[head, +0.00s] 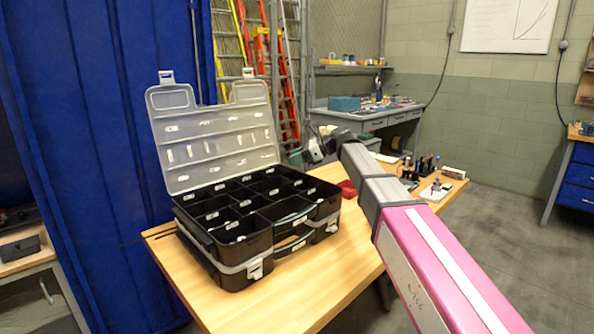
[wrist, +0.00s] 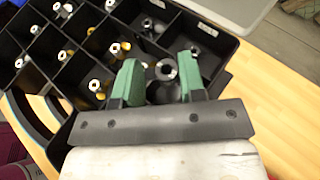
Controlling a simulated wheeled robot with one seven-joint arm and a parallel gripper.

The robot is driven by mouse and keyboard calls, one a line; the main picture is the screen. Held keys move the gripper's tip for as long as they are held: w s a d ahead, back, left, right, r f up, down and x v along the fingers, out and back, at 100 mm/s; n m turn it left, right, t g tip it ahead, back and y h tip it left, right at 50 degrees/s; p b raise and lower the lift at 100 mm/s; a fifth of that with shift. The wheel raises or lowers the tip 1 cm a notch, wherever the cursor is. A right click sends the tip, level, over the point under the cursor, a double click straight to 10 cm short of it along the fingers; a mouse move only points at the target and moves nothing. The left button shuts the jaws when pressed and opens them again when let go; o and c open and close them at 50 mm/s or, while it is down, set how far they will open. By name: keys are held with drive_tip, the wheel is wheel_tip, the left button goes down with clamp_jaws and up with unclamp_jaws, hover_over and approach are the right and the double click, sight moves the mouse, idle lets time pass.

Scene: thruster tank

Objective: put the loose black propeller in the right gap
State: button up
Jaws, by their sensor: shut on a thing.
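The black parts case (head: 232,272) stands on the wooden table with its clear lid raised and its compartments open to view. In the wrist view, several compartments of the case (wrist: 40,75) hold silver-topped pieces (wrist: 95,86), some with yellow bodies. My gripper (head: 312,152) is raised near the right side of the case. In the wrist view, my gripper (wrist: 158,75) has its green fingers shut on a dark grey piece with a silver ring (wrist: 166,70), in front of a corner of the case. I cannot tell whether this is the black propeller, nor which compartment is the right gap.
The wooden table (head: 330,293) has free room in front of the case. Several small tools (head: 428,166) stand at the table's far right.

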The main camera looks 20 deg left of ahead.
drive_tip(key=shift+w+d+f, duration=0.15)
drive_tip(key=shift+w+f, duration=0.15)
drive_tip(key=shift+f, duration=1.9)
drive_tip(key=shift+f, duration=0.2)
drive_tip(key=shift+s+f, duration=0.1)
drive_tip(key=shift+f, duration=0.1)
drive_tip(key=shift+d+f, duration=0.1)
drive_tip(key=shift+f, duration=0.2)
drive_tip(key=o, duration=1)
drive_tip(key=shift+s+f, duration=0.1)
drive_tip(key=shift+d+r, duration=0.1)
drive_tip(key=shift+r, duration=0.55)
drive_tip(key=v, duration=1.1)
drive_tip(key=shift+w+d+r, duration=0.25)
drive_tip(key=shift+w+r, duration=0.05)
drive_tip(key=shift+r, duration=0.05)
